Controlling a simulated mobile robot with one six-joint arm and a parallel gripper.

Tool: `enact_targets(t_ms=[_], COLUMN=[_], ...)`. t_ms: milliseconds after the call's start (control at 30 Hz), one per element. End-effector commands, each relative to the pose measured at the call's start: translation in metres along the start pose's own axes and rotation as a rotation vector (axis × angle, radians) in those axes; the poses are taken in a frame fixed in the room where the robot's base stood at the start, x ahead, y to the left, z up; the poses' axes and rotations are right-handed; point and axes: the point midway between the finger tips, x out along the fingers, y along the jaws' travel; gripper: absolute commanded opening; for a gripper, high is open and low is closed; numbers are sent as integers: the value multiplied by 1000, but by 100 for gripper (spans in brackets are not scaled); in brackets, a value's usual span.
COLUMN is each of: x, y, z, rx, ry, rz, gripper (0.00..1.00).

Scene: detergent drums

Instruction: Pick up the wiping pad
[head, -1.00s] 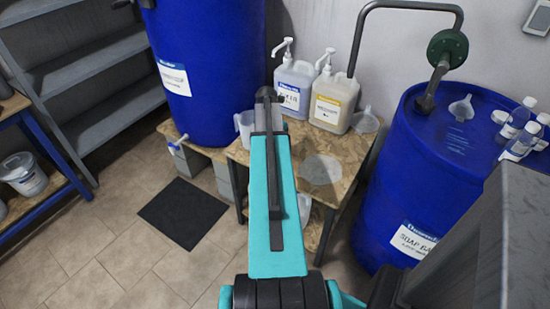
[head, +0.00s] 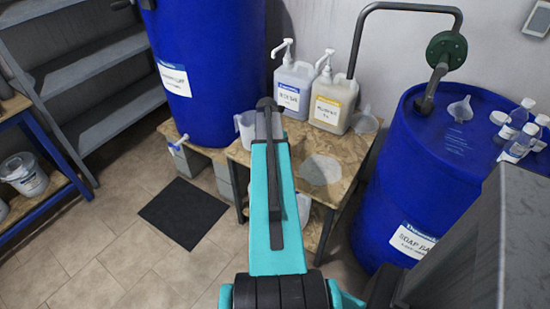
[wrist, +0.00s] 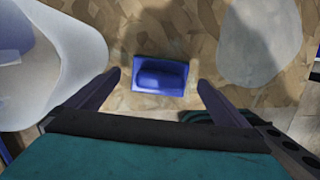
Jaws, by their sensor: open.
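The wiping pad, a small blue rectangular block with a raised grip on top (wrist: 160,76), lies on the wooden bench top in the wrist view. My gripper (wrist: 157,80) is open above the bench, with one dark finger on each side of the pad. Clear gaps show between the pad and both fingers, and nothing is held. In the head view my teal arm covers the gripper tips and the pad.
A white jug (head: 245,127) stands left of my gripper on the bench (head: 345,150). A pale flat round patch (head: 320,168) lies to the right. Two pump bottles (head: 293,90) (head: 331,103) stand behind. Blue drums (head: 208,70) (head: 395,190) flank the bench.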

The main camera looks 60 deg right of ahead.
Motion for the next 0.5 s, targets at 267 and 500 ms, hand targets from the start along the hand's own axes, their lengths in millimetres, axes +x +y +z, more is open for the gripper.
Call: enact_targets(t_ms=[267,500], x=[19,20], y=[0,0], z=[1,0], rx=[0,0], ry=[-1,-1], rz=[0,1], gripper=[100,100])
